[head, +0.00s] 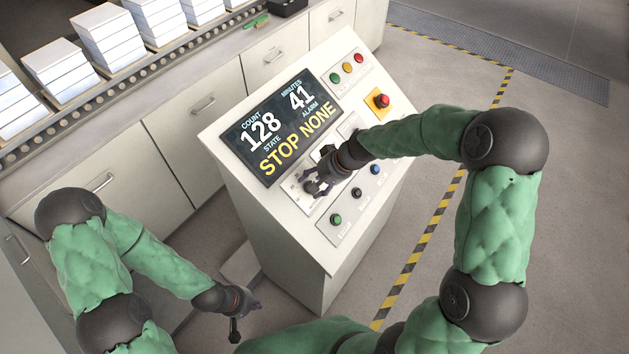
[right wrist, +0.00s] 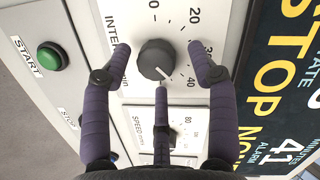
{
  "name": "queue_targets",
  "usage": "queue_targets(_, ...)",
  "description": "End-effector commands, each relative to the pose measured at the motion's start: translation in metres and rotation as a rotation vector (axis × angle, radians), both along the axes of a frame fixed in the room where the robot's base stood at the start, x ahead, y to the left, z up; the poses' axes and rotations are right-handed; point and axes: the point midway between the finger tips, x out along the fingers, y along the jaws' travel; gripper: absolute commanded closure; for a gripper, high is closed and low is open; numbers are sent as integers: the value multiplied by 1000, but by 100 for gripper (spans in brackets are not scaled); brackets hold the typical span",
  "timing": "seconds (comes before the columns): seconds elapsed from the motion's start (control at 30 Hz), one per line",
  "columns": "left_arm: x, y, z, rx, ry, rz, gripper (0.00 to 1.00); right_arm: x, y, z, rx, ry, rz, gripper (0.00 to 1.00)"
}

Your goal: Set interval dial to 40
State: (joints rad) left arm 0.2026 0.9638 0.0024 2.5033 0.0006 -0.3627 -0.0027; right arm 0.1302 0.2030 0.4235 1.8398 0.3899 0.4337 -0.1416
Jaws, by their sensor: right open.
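The interval dial (right wrist: 156,60) is a round dark knob on a white scale in the right wrist view. Its white pointer mark slants toward the lower right, near the 40 end of the scale. My right gripper (right wrist: 162,62) is open, with its purple fingers spread around the knob; I cannot tell whether they touch it. In the head view my right gripper (head: 318,184) is at the console's lower left and hides the dial. The console display (head: 279,126) reads count 128, minutes 41, state STOP, alarm NONE. My left gripper (head: 241,307) hangs empty, fingers apart, left of the console.
A speed dial scale (right wrist: 158,130) lies beside the interval scale. A green start button (right wrist: 51,56) is close to my right fingers. A red emergency button (head: 381,101) sits higher on the console. A roller conveyor (head: 105,93) with white stacks runs behind.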

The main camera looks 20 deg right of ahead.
Motion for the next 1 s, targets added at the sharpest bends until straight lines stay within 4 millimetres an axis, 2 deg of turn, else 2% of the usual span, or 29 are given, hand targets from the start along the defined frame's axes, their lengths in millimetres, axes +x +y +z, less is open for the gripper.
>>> queue_targets(0.17,0,0,0,0,0,0,100,-5,-10,19,-1,-4,-2,41)
queue_targets(0.4,0,0,0,0,0,0,100,-18,-32,60,-1,-6,-3,41)
queue_targets(0.6,0,0,0,0,0,0,100,-27,-45,87,-1,-6,-4,41)
queue_targets(0.8,0,0,0,0,0,0,100,-31,-52,100,-1,-5,-2,41)
queue_targets(1.0,0,0,0,0,0,0,100,-32,-53,102,0,-4,-2,41)
